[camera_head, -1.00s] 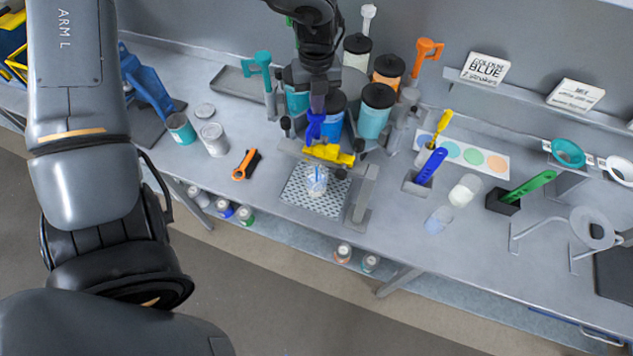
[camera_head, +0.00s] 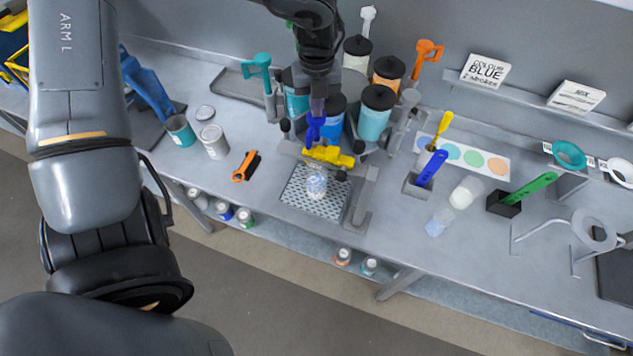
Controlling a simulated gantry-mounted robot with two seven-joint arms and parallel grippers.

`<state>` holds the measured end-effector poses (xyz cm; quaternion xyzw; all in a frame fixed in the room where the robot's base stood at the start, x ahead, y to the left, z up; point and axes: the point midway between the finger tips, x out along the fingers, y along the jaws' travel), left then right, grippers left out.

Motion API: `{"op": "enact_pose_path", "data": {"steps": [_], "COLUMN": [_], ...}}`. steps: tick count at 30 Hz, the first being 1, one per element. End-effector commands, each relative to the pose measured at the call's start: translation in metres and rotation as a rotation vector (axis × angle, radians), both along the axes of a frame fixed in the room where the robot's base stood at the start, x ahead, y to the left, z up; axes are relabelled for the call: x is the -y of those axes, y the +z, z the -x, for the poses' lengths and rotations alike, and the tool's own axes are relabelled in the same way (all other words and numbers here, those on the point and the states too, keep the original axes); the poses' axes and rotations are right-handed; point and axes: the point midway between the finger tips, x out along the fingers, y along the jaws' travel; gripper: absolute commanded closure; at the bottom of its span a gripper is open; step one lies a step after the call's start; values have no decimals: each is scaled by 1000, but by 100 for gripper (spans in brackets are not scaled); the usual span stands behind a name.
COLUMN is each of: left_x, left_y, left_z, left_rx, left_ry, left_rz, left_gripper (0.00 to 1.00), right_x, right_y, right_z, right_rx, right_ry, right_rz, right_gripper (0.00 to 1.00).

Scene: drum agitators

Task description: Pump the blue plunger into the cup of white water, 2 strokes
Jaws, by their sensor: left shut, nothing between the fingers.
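My left gripper (camera_head: 317,104) points down at the dispenser, shut and empty. Its fingertips are directly above the blue plunger (camera_head: 315,128) and appear to meet its top; any small gap is too fine to see. The plunger stands in front of the blue-sided canister (camera_head: 332,122) with a black lid. A yellow nozzle piece (camera_head: 328,156) sits just below the plunger. The small clear cup (camera_head: 316,186) stands upright under it on the perforated drip tray (camera_head: 300,201); its content looks pale bluish-white. My right gripper is out of view.
Teal (camera_head: 372,118) and orange (camera_head: 387,72) canisters crowd around the plunger. A sign (camera_head: 485,70) reads "COLOUR BLUE 2 strokes".

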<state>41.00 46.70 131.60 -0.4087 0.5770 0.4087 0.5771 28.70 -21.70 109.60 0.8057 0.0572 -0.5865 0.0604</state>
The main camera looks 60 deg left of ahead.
Motion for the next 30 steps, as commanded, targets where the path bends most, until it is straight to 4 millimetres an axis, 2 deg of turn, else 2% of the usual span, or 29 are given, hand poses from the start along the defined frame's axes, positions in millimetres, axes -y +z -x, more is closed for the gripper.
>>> {"op": "enact_pose_path", "data": {"steps": [18, 30], "left_x": [0, 0], "left_y": [45, 50], "left_z": [0, 0], "left_rx": [0, 0], "left_ry": [1, 0], "left_rz": [0, 0], "left_gripper": [100, 100], "right_x": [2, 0], "right_y": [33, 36], "right_z": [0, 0], "right_rx": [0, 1], "right_ry": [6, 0], "right_rz": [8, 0], "right_gripper": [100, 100]}}
